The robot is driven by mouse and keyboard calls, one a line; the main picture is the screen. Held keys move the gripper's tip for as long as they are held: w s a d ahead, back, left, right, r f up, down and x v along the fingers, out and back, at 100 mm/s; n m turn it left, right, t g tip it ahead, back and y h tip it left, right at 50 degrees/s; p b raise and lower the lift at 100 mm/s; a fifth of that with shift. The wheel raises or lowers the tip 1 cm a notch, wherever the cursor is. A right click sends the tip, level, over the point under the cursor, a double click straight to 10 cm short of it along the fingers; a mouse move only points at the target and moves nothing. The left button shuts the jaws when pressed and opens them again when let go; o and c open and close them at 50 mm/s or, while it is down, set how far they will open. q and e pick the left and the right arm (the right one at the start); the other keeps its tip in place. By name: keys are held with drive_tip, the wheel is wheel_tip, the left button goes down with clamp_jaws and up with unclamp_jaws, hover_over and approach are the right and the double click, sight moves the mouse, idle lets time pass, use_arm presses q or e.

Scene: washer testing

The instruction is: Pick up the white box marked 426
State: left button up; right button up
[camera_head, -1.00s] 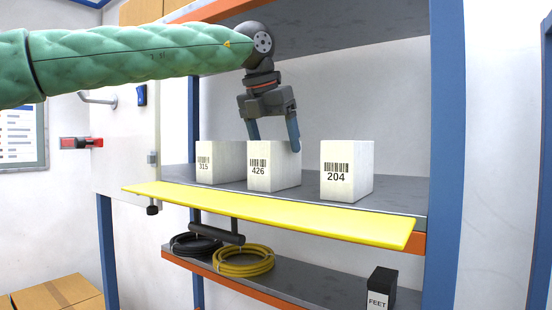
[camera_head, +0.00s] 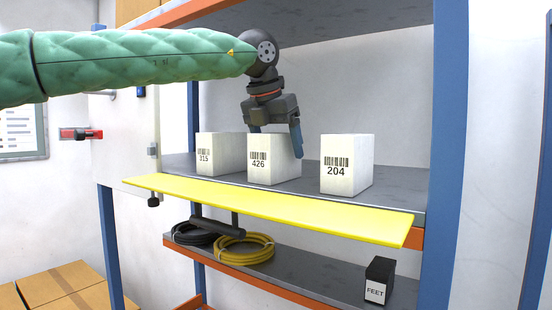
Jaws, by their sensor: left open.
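The white box marked 426 (camera_head: 262,172) stands upright on the grey shelf, the middle one of three white boxes. My left gripper (camera_head: 277,142) points down over it, jaws spread. One finger shows at the box's right side, in front of part of it. The other finger is at the top of the box, its tip hidden behind the box. I cannot tell whether the fingers touch it. The box rests on the shelf. My right gripper is not in view.
White box 315 (camera_head: 208,161) stands close on the left and white box 204 (camera_head: 340,174) stands to the right with a gap. A yellow board (camera_head: 270,207) runs along the shelf's front edge. Cable coils (camera_head: 244,254) and a black FEET box (camera_head: 379,272) are on the lower shelf.

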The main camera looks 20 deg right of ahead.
use_arm(q)
drive_tip(key=shift+f+b, duration=0.2)
drive_tip(key=shift+b, duration=0.15)
idle(0.3)
drive_tip(key=shift+c, duration=0.5)
drive_tip(key=c, duration=1.2)
drive_tip(key=shift+r, duration=0.1)
